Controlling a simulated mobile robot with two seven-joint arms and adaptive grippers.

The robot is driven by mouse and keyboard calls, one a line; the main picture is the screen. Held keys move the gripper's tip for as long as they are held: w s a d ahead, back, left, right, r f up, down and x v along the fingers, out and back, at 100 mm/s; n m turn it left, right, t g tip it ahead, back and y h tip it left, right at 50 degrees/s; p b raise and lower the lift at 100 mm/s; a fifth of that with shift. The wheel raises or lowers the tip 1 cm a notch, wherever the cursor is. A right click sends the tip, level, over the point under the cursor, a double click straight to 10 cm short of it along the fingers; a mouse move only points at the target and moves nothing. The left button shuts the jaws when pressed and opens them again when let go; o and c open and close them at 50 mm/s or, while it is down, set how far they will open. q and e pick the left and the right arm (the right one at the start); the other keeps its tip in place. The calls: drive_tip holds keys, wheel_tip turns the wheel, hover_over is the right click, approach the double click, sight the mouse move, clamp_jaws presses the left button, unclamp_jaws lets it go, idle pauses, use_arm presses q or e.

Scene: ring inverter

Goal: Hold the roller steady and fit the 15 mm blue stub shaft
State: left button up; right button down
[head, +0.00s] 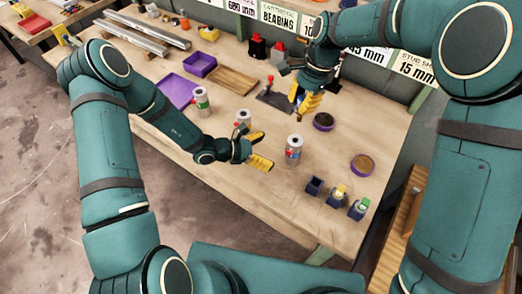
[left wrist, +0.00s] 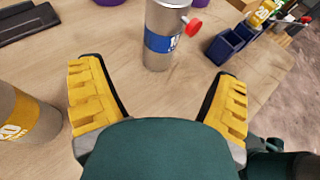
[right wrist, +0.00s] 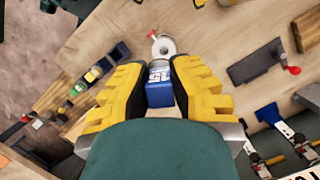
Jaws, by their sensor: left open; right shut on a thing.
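The roller with a blue band (head: 293,151) stands upright on the bench; it also shows in the left wrist view (left wrist: 160,42), with a red knob at its side. My left gripper (head: 260,149) is open and empty, just left of the roller and apart from it. My right gripper (head: 303,103) is shut on the blue 15 stub shaft (right wrist: 160,90), above and behind the roller. In the right wrist view the roller's top end (right wrist: 163,48) with its round bore lies beyond the shaft, apart from it. The shaft is hidden in the head view.
A yellow-banded roller (left wrist: 28,115) stands beside my left gripper, and a green-banded roller (head: 201,101) farther left. Small blue bins (head: 314,187) stand at the front right. Two round dishes (head: 323,121) lie right of the roller. A dark plate with a red-knobbed lever (head: 271,97) lies behind.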

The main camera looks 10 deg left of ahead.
sight(293, 151)
use_arm(q)
drive_tip(key=x, duration=1)
drive_tip(key=shift+d+f, duration=0.1)
drive_tip(key=shift+d, duration=0.1)
drive_tip(key=c, duration=1.4)
use_arm(e)
drive_tip(key=shift+f, duration=4)
